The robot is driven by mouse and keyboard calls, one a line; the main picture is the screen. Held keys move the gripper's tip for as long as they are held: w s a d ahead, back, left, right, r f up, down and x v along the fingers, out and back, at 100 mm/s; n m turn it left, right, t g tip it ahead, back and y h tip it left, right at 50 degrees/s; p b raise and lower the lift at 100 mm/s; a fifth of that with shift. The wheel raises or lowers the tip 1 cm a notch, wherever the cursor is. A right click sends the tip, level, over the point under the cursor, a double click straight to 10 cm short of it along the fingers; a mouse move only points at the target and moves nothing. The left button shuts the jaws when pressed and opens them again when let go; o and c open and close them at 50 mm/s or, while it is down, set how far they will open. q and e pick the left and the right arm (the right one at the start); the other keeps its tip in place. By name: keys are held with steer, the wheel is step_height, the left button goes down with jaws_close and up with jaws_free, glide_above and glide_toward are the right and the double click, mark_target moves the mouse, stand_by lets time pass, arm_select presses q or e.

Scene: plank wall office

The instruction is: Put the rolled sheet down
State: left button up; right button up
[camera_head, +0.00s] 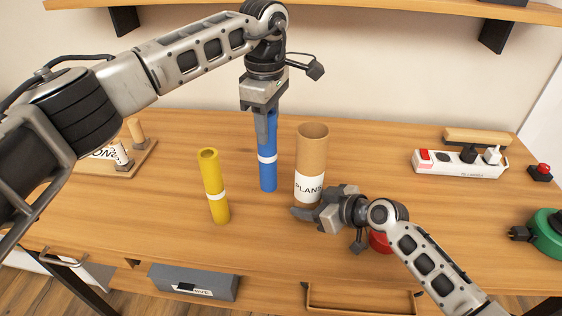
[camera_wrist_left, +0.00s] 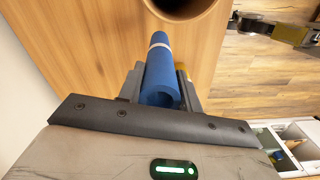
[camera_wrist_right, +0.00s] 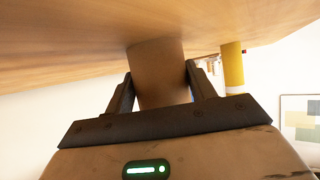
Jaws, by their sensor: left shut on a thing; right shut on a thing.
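A blue rolled sheet (camera_head: 268,174) with a white band stands upright, held near its top by my left gripper (camera_head: 266,120). It also shows between the fingers in the left wrist view (camera_wrist_left: 160,75). Its lower end is at or just above the desk; I cannot tell which. A brown cardboard tube (camera_head: 312,150) labelled PLANS stands upright on the desk, just right of the blue roll. My right gripper (camera_head: 310,208) is shut on its lower part, and the tube (camera_wrist_right: 158,70) fills the space between its fingers. The tube's open mouth faces up.
A yellow roll (camera_head: 213,185) stands upright to the left on the desk (camera_head: 130,210). A rack with pegs (camera_head: 130,160) is at the far left. A power strip (camera_head: 460,165) and a green reel (camera_head: 548,232) are at the right. A red thing (camera_head: 379,243) is partly behind my right arm.

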mark_target(268, 148)
arm_select(q)
steer(key=shift+f, duration=2.95)
steer(key=shift+f, duration=0.1)
steer(key=o, duration=1.2)
